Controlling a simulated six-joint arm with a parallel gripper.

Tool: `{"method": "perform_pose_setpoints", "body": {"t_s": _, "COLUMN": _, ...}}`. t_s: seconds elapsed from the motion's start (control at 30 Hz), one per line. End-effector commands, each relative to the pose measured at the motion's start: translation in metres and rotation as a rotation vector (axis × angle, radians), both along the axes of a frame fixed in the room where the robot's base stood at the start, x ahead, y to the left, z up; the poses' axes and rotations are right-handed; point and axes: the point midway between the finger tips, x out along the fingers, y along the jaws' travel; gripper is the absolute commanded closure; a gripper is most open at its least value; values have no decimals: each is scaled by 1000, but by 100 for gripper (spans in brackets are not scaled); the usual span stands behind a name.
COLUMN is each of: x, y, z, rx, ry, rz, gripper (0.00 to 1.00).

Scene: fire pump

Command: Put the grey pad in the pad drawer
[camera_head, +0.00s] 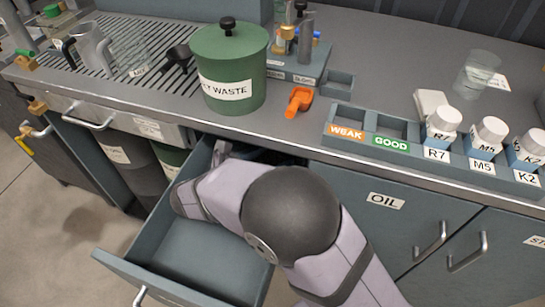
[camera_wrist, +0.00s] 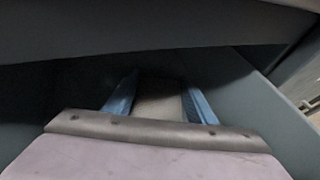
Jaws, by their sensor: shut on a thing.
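The pad drawer (camera_head: 190,245) is pulled out below the counter, and its visible front part is empty. My arm reaches over it toward the back, under the counter edge. In the wrist view, my gripper (camera_wrist: 158,82) has its two blue fingers on either side of a pale grey thing, which looks like the grey pad (camera_wrist: 160,107). The gripper is shut on it, inside the dark rear of the drawer. The pad's far end is lost in shadow, and I cannot tell whether it touches the drawer floor. In the head view my arm and the counter hide the pad.
The counter edge (camera_head: 290,145) overhangs the drawer's back. On the counter stand a green waste bin (camera_head: 232,70), an orange scoop (camera_head: 298,101) and a tray with WEAK and GOOD slots (camera_head: 380,128) and labelled bottles. A closed OIL cupboard (camera_head: 375,230) is at the right.

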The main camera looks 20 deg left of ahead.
Motion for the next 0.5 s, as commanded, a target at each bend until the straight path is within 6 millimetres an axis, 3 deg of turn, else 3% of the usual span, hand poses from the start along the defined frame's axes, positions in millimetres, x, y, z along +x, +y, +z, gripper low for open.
{"method": "perform_pose_setpoints", "body": {"t_s": 0.47, "x": 2, "y": 0, "z": -6, "rx": 2, "ry": -1, "rz": 0, "gripper": 74}}
{"method": "perform_pose_setpoints", "body": {"t_s": 0.5, "x": 2, "y": 0, "z": -4, "rx": 1, "ry": -1, "rz": 1, "gripper": 40}}
